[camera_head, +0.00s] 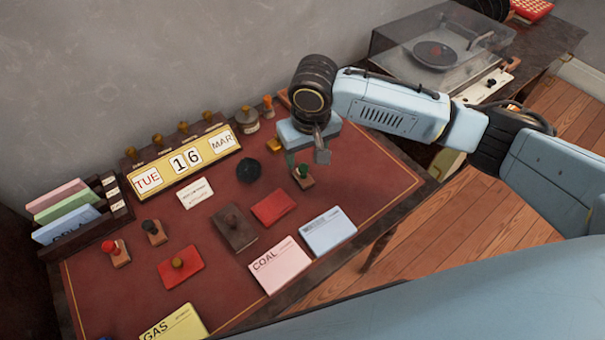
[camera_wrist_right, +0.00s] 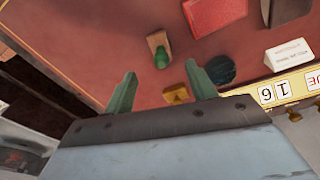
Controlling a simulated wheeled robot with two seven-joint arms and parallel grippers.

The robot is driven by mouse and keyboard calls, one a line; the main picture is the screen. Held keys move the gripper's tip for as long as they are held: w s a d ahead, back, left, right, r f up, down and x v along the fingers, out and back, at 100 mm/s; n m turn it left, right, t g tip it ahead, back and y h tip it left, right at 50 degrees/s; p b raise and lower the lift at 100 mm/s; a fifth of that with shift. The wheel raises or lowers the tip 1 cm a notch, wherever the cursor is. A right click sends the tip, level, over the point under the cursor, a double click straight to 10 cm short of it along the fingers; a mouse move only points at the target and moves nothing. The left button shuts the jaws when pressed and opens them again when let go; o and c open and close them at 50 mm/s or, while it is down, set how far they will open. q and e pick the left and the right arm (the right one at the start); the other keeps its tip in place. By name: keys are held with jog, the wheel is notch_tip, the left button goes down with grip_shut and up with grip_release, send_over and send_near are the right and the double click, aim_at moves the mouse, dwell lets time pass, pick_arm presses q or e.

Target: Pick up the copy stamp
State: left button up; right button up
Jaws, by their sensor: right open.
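No readable label shows which stamp is the copy stamp. A wooden stamp with a green knob (camera_head: 304,175) lies on the red desk top at the right, and it also shows in the right wrist view (camera_wrist_right: 158,48). My right gripper (camera_head: 306,160) is open and empty beside this stamp; in the right wrist view its fingertips (camera_wrist_right: 163,80) are apart, with the stamp just beyond the gap. My left gripper is not in view.
A date display (camera_head: 185,164) stands along the wall side. A dark round object (camera_head: 248,169), a brown pad (camera_head: 233,230) and a red pad (camera_head: 273,207) lie near the middle. COAL (camera_head: 279,266), blue and GAS cards lie in front. A record player (camera_head: 435,53) stands behind my arm.

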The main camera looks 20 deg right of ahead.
aim_at(305, 166)
jog(key=shift+w+f, duration=0.15)
jog(key=shift+f, duration=1.1)
jog(key=shift+w+f+b, duration=0.15)
jog(key=shift+f+b, duration=0.25)
jog(key=shift+f, duration=0.15)
jog(key=f, duration=0.1)
jog(key=f+b, duration=0.1)
jog(key=f, duration=0.1)
jog(key=shift+w+a+f, duration=0.15)
jog(key=shift+w+f, duration=0.15)
jog(key=shift+f, duration=0.45)
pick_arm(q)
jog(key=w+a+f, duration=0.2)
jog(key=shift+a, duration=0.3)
pick_arm(e)
jog(key=c, duration=1.1)
